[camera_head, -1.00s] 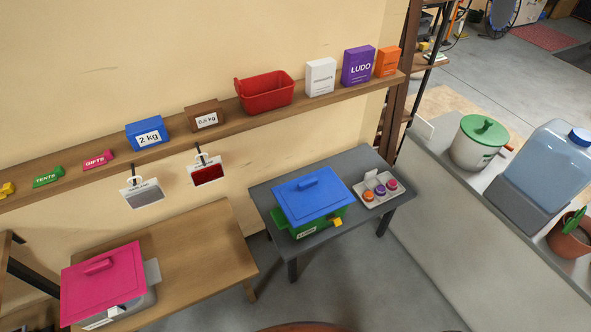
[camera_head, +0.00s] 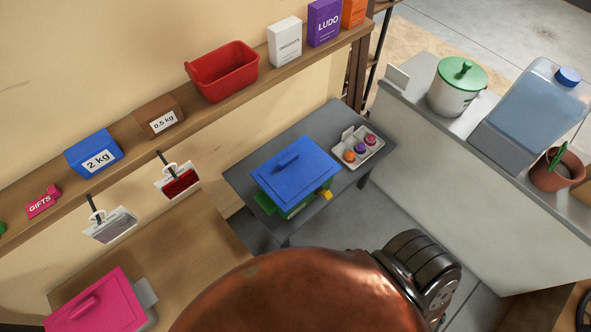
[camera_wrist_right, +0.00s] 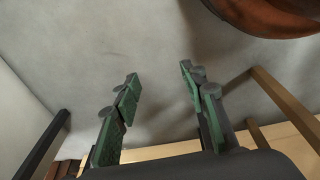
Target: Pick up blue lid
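The blue lid (camera_head: 296,172) lies on a green box (camera_head: 264,203) on the small grey table in the head view. It is square with a raised bar handle (camera_head: 287,161) on top. My right gripper (camera_wrist_right: 158,78) shows in the right wrist view, its two green-padded fingers spread apart with nothing between them. It points toward grey floor and is away from the lid. My left gripper is not in view.
The grey table (camera_head: 240,178) also holds a white tray (camera_head: 378,145) with small coloured items. A wooden table (camera_head: 190,240) with a pink-lidded box (camera_head: 100,303) stands left. A light counter (camera_head: 420,140) is at right. A loaded shelf (camera_head: 135,142) runs along the wall.

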